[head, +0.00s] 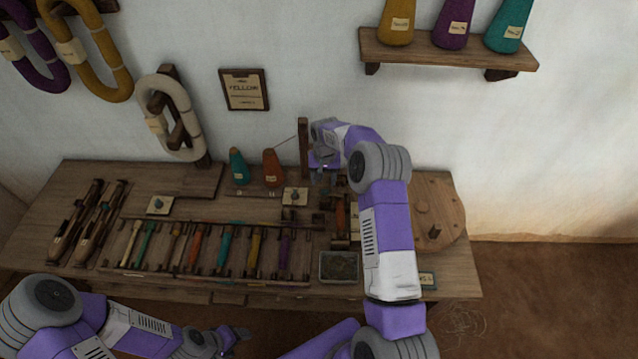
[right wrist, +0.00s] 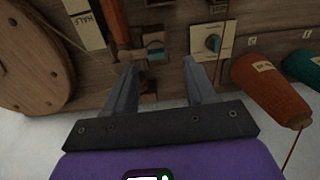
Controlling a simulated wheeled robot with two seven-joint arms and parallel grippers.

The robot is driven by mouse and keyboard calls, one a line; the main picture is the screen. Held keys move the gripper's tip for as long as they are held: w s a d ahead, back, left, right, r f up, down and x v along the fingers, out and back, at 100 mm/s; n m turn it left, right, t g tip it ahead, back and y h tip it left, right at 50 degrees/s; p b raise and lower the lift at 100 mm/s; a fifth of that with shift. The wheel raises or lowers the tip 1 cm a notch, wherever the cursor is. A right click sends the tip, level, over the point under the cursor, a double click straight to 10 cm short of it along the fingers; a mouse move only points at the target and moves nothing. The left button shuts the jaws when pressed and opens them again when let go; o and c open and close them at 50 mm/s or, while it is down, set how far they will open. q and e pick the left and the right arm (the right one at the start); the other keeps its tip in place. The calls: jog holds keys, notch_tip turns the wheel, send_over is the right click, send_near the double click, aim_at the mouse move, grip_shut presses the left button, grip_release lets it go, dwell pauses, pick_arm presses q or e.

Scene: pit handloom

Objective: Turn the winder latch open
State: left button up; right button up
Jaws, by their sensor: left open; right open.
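The winder (head: 340,215) is a wooden frame holding an orange-brown bobbin at the right of the bench; the bobbin also shows in the right wrist view (right wrist: 117,25). A dark knob on a pale plate (head: 295,196) sits left of it, and in the right wrist view the knob (right wrist: 212,43) lies just beyond the right finger. A small wooden block with a teal patch (right wrist: 155,48) lies ahead of the fingers. I cannot tell which part is the latch. My right gripper (head: 325,177) is open and empty above this area. My left gripper (head: 235,337) is open, in front of the bench.
Orange (head: 273,170) and teal (head: 239,168) cones stand at the back left of my right gripper, with a thread rising from the orange one. A wooden post (head: 303,147) stands close by. A round wooden wheel (head: 437,212) is at the right.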

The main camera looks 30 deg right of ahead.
aim_at(325, 191)
jog(key=shift+w+d+r, duration=0.15)
jog(key=shift+w+d, duration=0.05)
jog(key=shift+d, duration=0.2)
jog(key=shift+f, duration=0.25)
notch_tip(325, 191, down, 6)
jog(key=shift+f+b, duration=0.25)
jog(key=shift+b, duration=0.4)
grip_shut()
